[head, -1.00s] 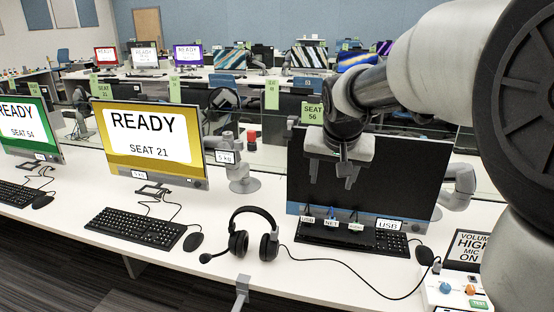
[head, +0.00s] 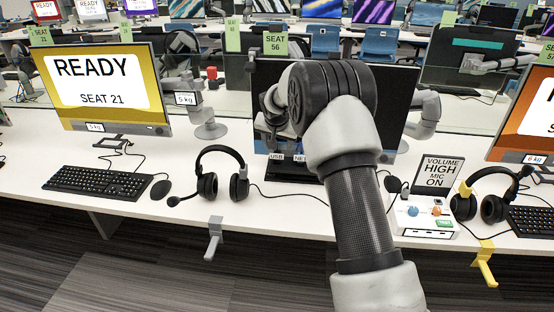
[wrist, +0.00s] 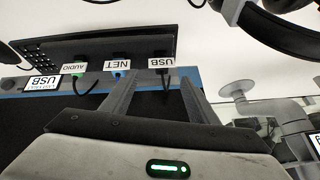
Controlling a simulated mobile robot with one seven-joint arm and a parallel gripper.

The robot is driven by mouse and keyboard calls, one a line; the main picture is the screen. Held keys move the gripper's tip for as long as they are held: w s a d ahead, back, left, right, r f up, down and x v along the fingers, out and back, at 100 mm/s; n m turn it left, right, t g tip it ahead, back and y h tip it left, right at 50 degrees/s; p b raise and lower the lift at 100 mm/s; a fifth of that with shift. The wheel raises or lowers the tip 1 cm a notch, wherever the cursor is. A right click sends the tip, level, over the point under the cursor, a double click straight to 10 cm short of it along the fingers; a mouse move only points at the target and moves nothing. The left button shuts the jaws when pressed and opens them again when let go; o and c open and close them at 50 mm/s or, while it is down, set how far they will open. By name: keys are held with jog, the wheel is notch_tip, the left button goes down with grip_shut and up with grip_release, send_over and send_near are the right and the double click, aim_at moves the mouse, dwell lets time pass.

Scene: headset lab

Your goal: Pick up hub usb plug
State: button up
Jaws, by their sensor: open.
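The hub USB plug (wrist: 165,75) shows as a small dark piece with a short cable, close to the upside-down USB tag (wrist: 161,62) at the monitor's blue-grey lower edge in the wrist view. My gripper (wrist: 158,82) is open, with one finger on each side of the plug's line. I see no contact, and I cannot tell the depth gap. In the head view my gripper (head: 268,138) is at the left part of the dark monitor (head: 395,95), just above the USB tag (head: 276,157). My arm hides the middle of the monitor, and the plug is too small to tell there.
A keyboard (wrist: 100,40) lies close by. A headset (head: 222,180) stands left of the monitor, and a control box (head: 425,215) stands right.

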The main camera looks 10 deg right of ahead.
aim_at(279, 152)
jog(key=x, duration=0.8)
jog(key=shift+w+d+f, duration=0.1)
jog(key=shift+d+f, duration=0.05)
jog(key=shift+d, duration=0.15)
jog(key=c, duration=0.9)
